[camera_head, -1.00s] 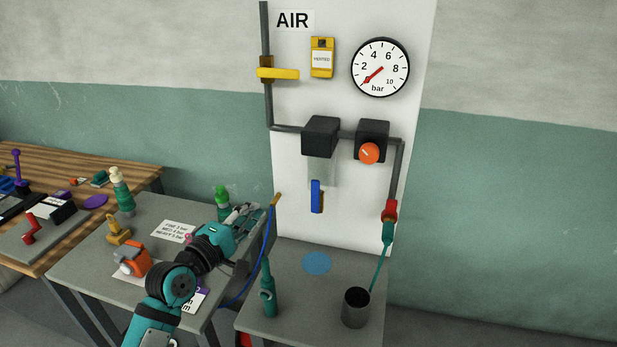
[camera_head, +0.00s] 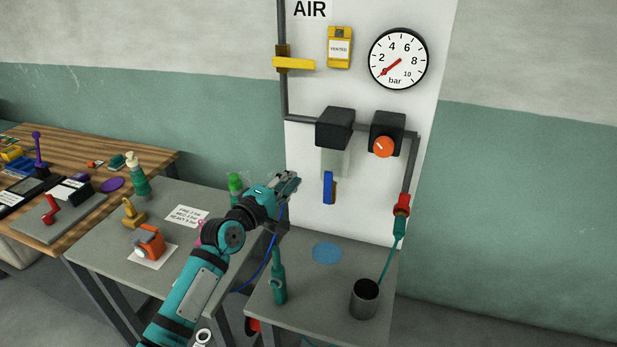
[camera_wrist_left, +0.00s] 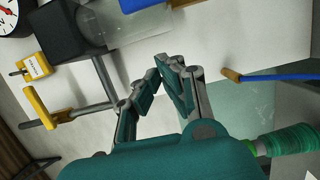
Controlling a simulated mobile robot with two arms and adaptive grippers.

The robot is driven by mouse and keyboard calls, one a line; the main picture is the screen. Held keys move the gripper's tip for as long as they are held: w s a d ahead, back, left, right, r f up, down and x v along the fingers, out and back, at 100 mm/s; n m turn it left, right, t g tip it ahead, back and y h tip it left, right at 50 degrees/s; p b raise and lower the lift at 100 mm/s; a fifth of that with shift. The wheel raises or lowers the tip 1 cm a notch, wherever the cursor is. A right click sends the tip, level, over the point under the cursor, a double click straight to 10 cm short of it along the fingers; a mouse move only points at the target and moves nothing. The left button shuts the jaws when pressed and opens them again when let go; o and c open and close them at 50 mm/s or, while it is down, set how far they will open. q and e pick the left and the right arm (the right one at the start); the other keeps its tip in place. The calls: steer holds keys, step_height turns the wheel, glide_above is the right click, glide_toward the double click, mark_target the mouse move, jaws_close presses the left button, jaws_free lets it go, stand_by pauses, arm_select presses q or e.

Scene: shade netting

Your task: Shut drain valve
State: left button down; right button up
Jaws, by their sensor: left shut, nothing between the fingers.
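The blue drain valve lever (camera_head: 329,187) hangs upright below the clear bowl (camera_head: 335,162) of the black filter unit (camera_head: 335,126) on the white panel. Its blue edge also shows at the top of the left wrist view (camera_wrist_left: 138,4). My left gripper (camera_head: 294,181) is to the left of the lever and apart from it. In the left wrist view its fingers (camera_wrist_left: 172,72) are closed together with nothing between them. My right gripper is in neither view.
A yellow handle (camera_head: 294,64), an orange knob (camera_head: 384,146) and a gauge (camera_head: 398,59) are on the panel. A blue hose (camera_wrist_left: 280,77) lies close to my left gripper.

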mark_target(328, 188)
arm_select(q)
steer(key=d+p, duration=0.2)
steer(key=d, duration=0.2)
steer(key=shift+w+d, duration=0.1)
steer(key=shift+d, duration=0.25)
steer(key=m+p, duration=0.2)
steer(key=d+m+p, duration=0.1)
steer(key=shift+r+g, duration=0.25)
steer(key=shift+g, duration=0.05)
steer(key=shift+a, duration=0.1)
